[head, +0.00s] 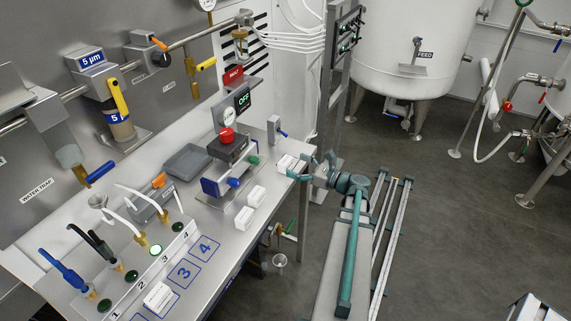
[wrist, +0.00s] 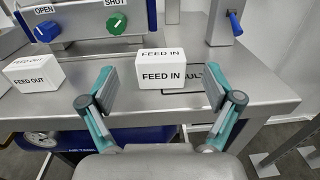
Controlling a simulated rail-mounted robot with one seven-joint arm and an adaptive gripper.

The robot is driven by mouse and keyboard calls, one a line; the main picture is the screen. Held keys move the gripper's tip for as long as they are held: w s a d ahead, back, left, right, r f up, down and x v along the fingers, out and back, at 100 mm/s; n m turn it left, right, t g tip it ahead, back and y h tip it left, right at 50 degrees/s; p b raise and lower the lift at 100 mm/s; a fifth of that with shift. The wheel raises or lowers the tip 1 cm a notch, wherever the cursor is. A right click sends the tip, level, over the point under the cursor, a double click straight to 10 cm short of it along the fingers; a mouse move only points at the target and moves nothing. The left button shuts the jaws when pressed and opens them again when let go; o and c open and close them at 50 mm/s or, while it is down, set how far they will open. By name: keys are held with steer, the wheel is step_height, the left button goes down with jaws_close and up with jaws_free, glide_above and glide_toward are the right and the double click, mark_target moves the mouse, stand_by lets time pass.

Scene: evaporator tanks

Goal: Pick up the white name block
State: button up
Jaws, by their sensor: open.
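Several white name blocks stand on the steel bench. The one nearest my gripper reads "FEED IN" (wrist: 162,75) in the wrist view; it appears at the bench's right edge (head: 287,163) in the head view. My gripper (head: 311,166) is open and empty, at the bench edge. In the wrist view its teal fingers (wrist: 161,84) are spread left and right, with the block ahead between their tips, and no contact shows. A "FEED OUT" block (wrist: 33,75) stands to the left, also in the head view (head: 256,196). Another white block (head: 243,219) is beside it; its text is unreadable.
A valve box with a blue knob (wrist: 47,30) and a green knob (wrist: 118,24) stands behind the blocks. A post with a blue lever (wrist: 235,24) is at the back right. Another white block (head: 159,297) lies near outlined numbered squares (head: 184,272).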

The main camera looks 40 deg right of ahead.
mark_target(285, 160)
steer(key=x, duration=0.2)
steer(key=p+x, duration=0.1)
steer(key=x, duration=0.1)
steer(key=shift+w+r+p, duration=0.15)
steer(key=shift+r+p, duration=0.1)
steer(key=shift+p, duration=0.05)
steer(key=shift+w+a+f, duration=0.1)
steer(key=shift+w, duration=0.2)
steer(key=c, duration=1.3)
steer(key=shift+o, duration=0.2)
